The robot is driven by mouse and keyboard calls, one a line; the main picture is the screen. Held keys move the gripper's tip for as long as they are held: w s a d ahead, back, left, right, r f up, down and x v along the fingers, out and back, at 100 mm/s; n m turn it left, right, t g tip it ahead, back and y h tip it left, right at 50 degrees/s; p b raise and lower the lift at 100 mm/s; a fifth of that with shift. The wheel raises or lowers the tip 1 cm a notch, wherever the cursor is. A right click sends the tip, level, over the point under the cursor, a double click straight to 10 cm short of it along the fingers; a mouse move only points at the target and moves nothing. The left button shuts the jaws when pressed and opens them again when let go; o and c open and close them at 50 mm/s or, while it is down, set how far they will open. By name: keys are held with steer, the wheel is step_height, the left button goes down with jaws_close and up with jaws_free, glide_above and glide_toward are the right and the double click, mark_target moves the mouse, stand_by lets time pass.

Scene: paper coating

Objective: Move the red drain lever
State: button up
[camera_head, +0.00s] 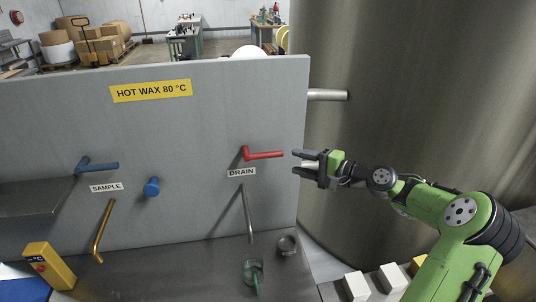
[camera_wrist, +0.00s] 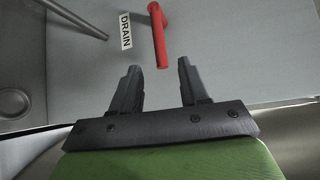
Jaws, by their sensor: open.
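The red drain lever (camera_head: 264,155) sticks out from the grey panel (camera_head: 200,120), its handle pointing right, just above the DRAIN label (camera_head: 241,172). In the wrist view the red drain lever (camera_wrist: 159,38) lies ahead of the fingers, its free end close to the gap between the fingertips. My gripper (camera_head: 296,162) is open and empty at the right of the lever, its fingers pointing left toward the handle's end. In the wrist view my gripper (camera_wrist: 160,66) has its two dark fingers apart, with a small gap between them and the lever's end.
A blue lever (camera_head: 98,167) and blue knob (camera_head: 152,187) are on the panel at left. A large metal tank (camera_head: 420,90) stands behind my arm.

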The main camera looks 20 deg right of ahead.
mark_target(273, 156)
steer(key=x, duration=1)
steer(key=shift+w+a+p, duration=0.2)
steer(key=shift+w+p, duration=0.1)
jaws_close()
